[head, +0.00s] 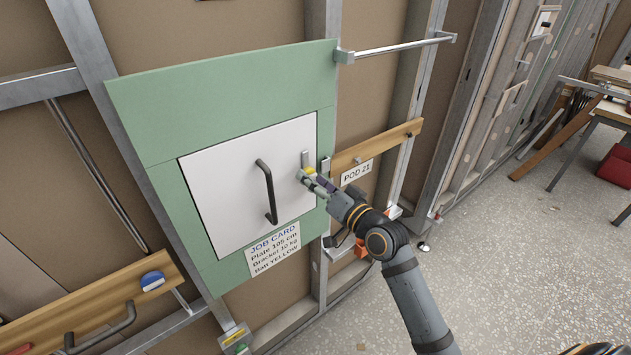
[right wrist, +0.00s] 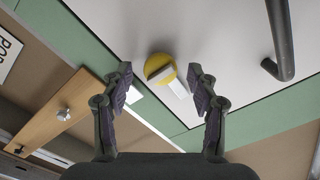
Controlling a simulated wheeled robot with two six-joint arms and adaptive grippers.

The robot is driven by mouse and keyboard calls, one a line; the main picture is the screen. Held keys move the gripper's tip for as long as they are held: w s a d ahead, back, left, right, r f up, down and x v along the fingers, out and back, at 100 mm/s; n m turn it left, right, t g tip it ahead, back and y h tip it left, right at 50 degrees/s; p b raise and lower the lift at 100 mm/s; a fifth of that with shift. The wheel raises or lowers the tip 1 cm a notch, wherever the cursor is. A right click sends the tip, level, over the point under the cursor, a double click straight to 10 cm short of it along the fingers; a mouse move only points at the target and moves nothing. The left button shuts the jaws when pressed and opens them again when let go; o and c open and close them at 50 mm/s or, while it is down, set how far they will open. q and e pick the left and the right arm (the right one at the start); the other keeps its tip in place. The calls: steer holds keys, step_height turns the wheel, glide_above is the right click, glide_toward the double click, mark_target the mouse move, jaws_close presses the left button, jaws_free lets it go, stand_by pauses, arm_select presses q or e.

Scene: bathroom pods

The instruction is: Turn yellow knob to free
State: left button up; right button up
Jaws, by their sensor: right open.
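In the head view the knob (head: 311,171) is small and partly hidden by my right gripper. My right gripper (head: 305,176) is at the knob; in the right wrist view its open fingers (right wrist: 160,85) stand on either side of the knob, with gaps between. I cannot tell whether they reach past its face. A pale strip shows beside the knob. My left gripper is not in view.
A dark bar handle (head: 268,190) stands out from the white panel, left of the knob. A job card (head: 273,249) hangs below. A metal rail (head: 400,47) juts out at the upper right. A wooden board (head: 378,145) with a POD 21 label is at the right. Open floor lies further right.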

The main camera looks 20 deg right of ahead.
steer(key=shift+s, duration=0.1)
steer(key=v, duration=0.7)
steer(key=shift+s+d+r, duration=0.1)
steer(key=shift+s, duration=0.05)
stand_by(0.3)
